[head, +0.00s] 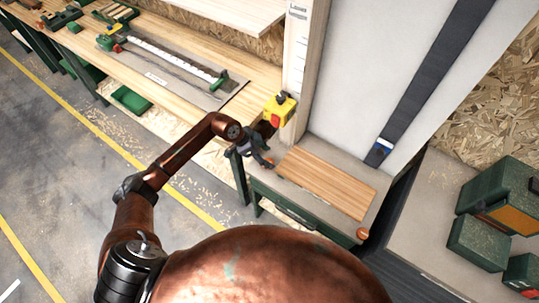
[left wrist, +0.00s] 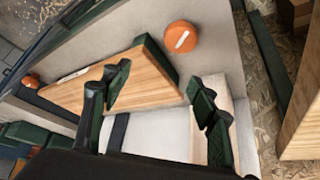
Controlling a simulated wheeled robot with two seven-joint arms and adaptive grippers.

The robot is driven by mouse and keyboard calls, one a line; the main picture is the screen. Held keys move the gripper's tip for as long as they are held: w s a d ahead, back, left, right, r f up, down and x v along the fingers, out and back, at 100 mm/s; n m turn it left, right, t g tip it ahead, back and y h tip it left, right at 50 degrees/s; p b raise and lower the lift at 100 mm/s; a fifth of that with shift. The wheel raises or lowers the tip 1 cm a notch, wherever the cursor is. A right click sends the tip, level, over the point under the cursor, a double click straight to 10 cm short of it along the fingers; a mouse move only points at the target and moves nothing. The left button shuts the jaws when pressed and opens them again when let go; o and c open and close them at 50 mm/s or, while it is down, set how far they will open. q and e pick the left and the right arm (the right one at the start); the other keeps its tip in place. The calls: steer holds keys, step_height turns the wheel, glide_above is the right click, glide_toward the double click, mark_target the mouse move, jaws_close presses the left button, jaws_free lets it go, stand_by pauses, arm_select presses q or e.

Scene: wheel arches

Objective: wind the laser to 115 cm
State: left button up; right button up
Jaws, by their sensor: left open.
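An orange round knob (head: 362,233) sits at the near right corner of the grey bench top; in the left wrist view an orange knob with a white line (left wrist: 181,39) lies beyond the fingers. Another orange knob (left wrist: 30,80) shows at the left of that view. My left gripper (head: 263,153) is open and empty, over the left end of the bench beside the wooden board. Its two dark fingers (left wrist: 162,98) are apart in the wrist view. A pale post carries a label strip (head: 298,30), too small to read. I cannot make out the laser itself. My right gripper is not in view.
A wooden board (head: 325,182) covers the middle of the bench. A yellow box with a red button (head: 279,110) is by the post, close to my left arm. A long workbench (head: 255,75) runs to the left. Green cases (head: 478,243) stand at right.

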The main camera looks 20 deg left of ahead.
arm_select(q)
steer(key=shift+n+g+y, duration=0.3)
steer(key=shift+n+y, duration=0.1)
steer(key=shift+y, duration=0.4)
steer(key=f, duration=0.2)
steer(key=w+f, duration=0.1)
steer(key=f, duration=0.2)
steer(key=w+f, duration=0.1)
steer(key=f, duration=0.2)
steer(key=shift+a+b, duration=0.3)
steer(key=shift+b, duration=0.05)
steer(key=shift+r, duration=0.1)
steer(key=shift+c, duration=0.2)
steer(key=c, duration=1.1)
